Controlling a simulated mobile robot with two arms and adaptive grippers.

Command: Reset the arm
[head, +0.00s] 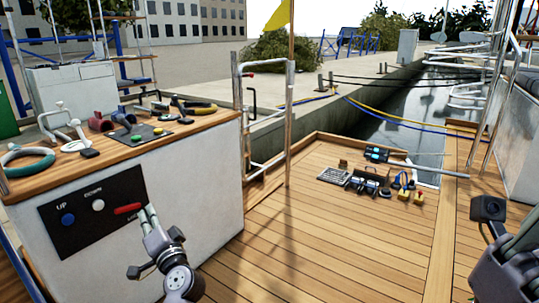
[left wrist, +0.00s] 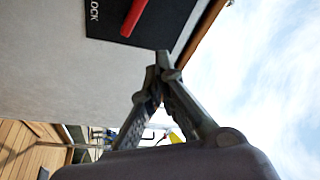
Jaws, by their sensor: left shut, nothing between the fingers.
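The panel also has a blue UP button (head: 68,219) and a white DOWN button (head: 98,206). My right gripper (head: 488,220) shows partly at the right edge.
The console top (head: 195,124) holds a teal ring (head: 27,160), a dark mat (head: 138,134) and several small items. Tools and a grey grid (head: 334,176) lie on the deck (head: 320,240) near the water. A metal rail (head: 289,120) stands behind the console. The middle deck is clear.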

